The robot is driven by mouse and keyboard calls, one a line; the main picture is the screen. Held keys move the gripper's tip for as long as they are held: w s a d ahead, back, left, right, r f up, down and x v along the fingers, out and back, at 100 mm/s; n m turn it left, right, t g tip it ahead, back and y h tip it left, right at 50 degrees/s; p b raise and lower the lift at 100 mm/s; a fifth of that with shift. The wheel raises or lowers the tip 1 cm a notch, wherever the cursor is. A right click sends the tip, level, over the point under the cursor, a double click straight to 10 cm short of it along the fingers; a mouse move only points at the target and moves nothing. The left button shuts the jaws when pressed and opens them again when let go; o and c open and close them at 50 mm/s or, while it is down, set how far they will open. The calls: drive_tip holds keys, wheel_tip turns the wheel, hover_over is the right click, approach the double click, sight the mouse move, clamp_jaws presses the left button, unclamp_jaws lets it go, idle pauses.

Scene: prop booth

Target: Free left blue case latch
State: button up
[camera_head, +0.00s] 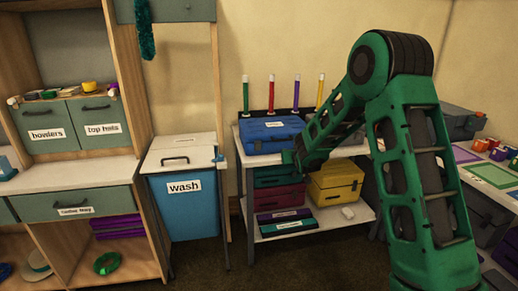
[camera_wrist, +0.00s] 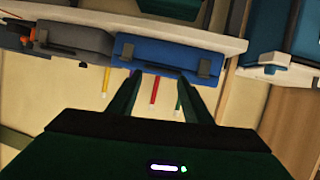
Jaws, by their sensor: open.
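The blue case (camera_head: 262,134) lies on the top of the shelf table in the head view. In the wrist view, which is upside down, the blue case (camera_wrist: 165,53) shows its front with two dark latches. One latch (camera_wrist: 206,66) is at the picture's right end, which is the case's left. The other latch (camera_wrist: 127,51) is at the picture's left end. I cannot tell whether either is fastened. My gripper (camera_wrist: 158,76) is open and empty, its fingers apart before the case front, between the latches. In the head view my gripper (camera_head: 289,157) is by the case's right front corner.
A grey case (camera_wrist: 75,38) sits beside the blue one. Several coloured sticks (camera_head: 271,92) stand behind it. A yellow case (camera_head: 336,184) and a red case (camera_head: 279,196) are on the shelf below. A blue wash bin (camera_head: 184,208) stands left of the table.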

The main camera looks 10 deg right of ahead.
sight(259, 144)
drive_tip(key=w+a+f+t+y, duration=0.2)
drive_tip(key=w+a+f+t, duration=0.25)
drive_tip(key=w+a, duration=0.4)
drive_tip(key=shift+n, duration=0.4)
drive_tip(key=w, duration=0.3)
drive_tip(key=w+a, duration=0.1)
drive_tip(key=w, duration=0.2)
drive_tip(key=w+a, duration=0.1)
drive_tip(key=w, duration=0.2)
drive_tip(key=shift+s+f, duration=0.1)
drive_tip(key=c, duration=1.1)
